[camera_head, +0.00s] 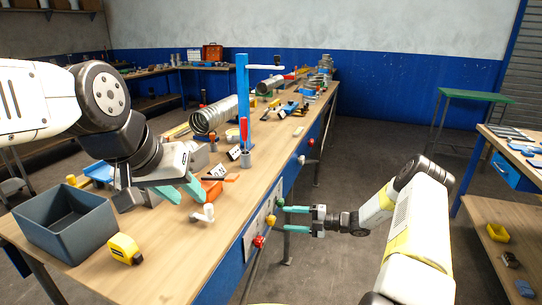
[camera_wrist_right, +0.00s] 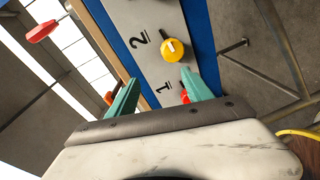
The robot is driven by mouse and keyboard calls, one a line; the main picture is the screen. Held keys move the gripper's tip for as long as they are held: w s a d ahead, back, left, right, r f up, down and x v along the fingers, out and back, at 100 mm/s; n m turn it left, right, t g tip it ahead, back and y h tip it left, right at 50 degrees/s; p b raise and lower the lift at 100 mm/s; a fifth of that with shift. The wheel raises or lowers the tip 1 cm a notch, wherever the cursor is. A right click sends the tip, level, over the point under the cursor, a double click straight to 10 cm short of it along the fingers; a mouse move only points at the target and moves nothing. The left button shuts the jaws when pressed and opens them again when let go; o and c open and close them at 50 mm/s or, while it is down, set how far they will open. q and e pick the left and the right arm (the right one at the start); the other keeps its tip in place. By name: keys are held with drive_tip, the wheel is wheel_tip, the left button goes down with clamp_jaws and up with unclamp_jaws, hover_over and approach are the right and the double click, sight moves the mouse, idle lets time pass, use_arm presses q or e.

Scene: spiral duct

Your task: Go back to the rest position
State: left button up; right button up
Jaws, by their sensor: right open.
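My left gripper (camera_head: 180,190) hangs over the near part of the workbench, above the wood and right of a grey bin. Its teal fingers show, but the gap between them is unclear. My right gripper (camera_head: 288,236) is open and empty, with its teal fingers spread towards the control panel on the bench's side. In the right wrist view the open fingers (camera_wrist_right: 158,95) point at the panel (camera_wrist_right: 150,30), marked 1 and 2. A yellow knob (camera_wrist_right: 172,50) is on the panel beyond the fingers, and a red part (camera_wrist_right: 185,97) shows by the right finger.
The grey bin (camera_head: 66,222) and a yellow tape measure (camera_head: 125,248) sit at the bench's near end. Open floor (camera_head: 375,150) lies right of the bench; another bench (camera_head: 520,150) is at the far right.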

drive_tip(key=s+a+r+n+g+h, duration=0.1)
drive_tip(key=s+r+n+g+h, duration=0.2)
drive_tip(key=r+n, duration=0.45)
drive_tip(key=s+r+n+h, duration=0.2)
drive_tip(key=s+r+n, duration=0.4)
drive_tip(key=r+n, duration=0.15)
drive_tip(key=s+a+r+n+g+h, duration=0.1)
drive_tip(key=s+r+n+g+h, duration=0.2)
drive_tip(key=r+n, duration=0.45)
drive_tip(key=s+d+r+n+t+h, duration=0.3)
drive_tip(key=s+r+n, duration=0.3)
drive_tip(key=s+n, duration=0.3)
drive_tip(key=s+d+r+n+t+h, duration=0.2)
drive_tip(key=s+r+n+t+h, duration=0.1)
drive_tip(key=s+r+n, duration=0.4)
drive_tip(key=s+n+t, duration=0.1)
drive_tip(key=s+n, duration=0.2)
drive_tip(key=s, duration=0.2)
drive_tip(key=shift+s+d+t, duration=0.3)
drive_tip(key=shift+s+d, duration=0.1)
drive_tip(key=shift+w+n, duration=0.1)
drive_tip(key=shift+n, duration=0.15)
